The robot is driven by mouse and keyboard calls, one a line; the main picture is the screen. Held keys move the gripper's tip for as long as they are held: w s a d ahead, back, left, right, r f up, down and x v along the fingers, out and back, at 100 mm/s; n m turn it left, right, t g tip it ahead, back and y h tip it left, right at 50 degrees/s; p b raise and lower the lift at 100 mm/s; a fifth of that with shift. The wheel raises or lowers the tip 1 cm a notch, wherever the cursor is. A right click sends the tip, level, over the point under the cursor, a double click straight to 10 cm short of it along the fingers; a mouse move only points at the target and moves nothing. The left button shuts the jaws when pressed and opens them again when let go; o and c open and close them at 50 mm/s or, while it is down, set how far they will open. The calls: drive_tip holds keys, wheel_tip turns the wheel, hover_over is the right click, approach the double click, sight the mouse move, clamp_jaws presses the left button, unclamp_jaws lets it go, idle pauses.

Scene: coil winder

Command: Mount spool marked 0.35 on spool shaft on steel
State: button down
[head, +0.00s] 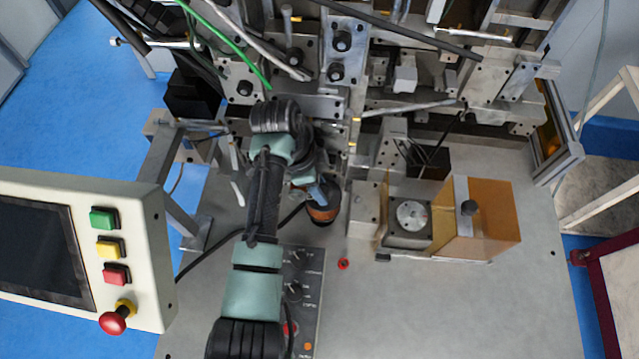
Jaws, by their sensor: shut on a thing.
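A spool (322,214) with a copper-brown winding and a dark rim shows just beyond my arm, above or at the grey steel plate (420,310). My gripper (318,193) is shut on this spool, and its fingers are partly hidden by my own wrist. I cannot read any 0.35 mark on the spool. I cannot tell whether the spool touches the plate. The spool shaft cannot be made out for certain; my arm covers part of that area.
A control panel (120,225) with coloured buttons stands at left. A box with an amber cover (487,218) and a round disc (411,215) sits right of the spool. The winder's metal blocks and rods (340,70) crowd the back. The front right plate is clear.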

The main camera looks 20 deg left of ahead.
drive_tip(key=shift+f+b, duration=0.4)
drive_tip(key=shift+f+b, duration=0.75)
drive_tip(key=shift+f, duration=0.3)
drive_tip(key=shift+f+b, duration=0.3)
drive_tip(key=shift+f, duration=0.05)
drive_tip(key=shift+f+b, duration=0.5)
drive_tip(key=shift+f, duration=0.2)
drive_tip(key=shift+c, duration=1.9)
unclamp_jaws()
drive_tip(key=v, duration=1.3)
